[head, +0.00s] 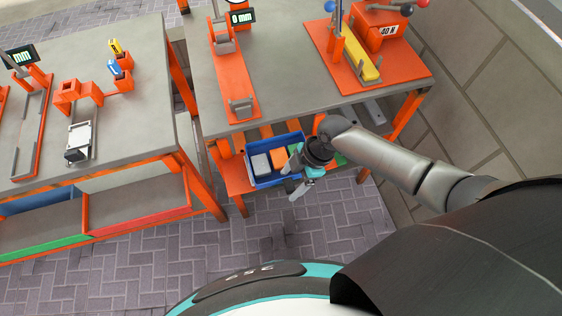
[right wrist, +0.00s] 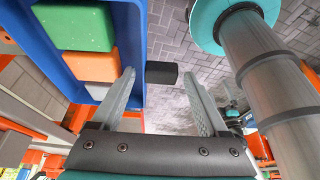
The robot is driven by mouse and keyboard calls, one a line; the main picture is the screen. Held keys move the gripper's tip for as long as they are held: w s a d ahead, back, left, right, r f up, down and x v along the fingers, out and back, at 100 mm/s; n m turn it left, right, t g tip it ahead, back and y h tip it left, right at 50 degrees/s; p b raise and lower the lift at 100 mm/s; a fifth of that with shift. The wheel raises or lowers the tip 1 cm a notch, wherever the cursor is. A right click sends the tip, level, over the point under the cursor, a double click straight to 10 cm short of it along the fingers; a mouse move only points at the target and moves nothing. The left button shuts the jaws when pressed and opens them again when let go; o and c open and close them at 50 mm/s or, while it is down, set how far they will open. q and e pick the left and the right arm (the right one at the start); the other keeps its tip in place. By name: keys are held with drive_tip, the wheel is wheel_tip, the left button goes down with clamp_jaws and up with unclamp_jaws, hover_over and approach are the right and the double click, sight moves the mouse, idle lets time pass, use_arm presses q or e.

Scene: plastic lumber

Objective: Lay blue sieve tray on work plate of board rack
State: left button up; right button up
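A blue tray (head: 262,180) holding white, orange and green pieces sits at the lower orange shelf of the right bench. Its blue wall (right wrist: 75,75) fills the upper left of the right wrist view. A dark grip-like piece (right wrist: 161,72) sticks out from the tray's side. My right gripper (head: 297,184) is at the tray's front right side. In the right wrist view its fingers (right wrist: 158,78) are spread apart, with the dark piece between or just beyond the fingertips and gaps visible. I cannot tell which surface is the work plate. My left gripper is not in view.
The right bench (head: 285,95) stands above the shelf, with orange fixtures (head: 238,100) and a press-like device (head: 372,45) on top. The left bench (head: 130,125) holds small fixtures, with coloured bins (head: 135,222) below. The paved floor (head: 250,235) before the shelf is clear.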

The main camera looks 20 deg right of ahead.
clamp_jaws()
drive_tip(key=shift+w, duration=0.1)
idle(0.3)
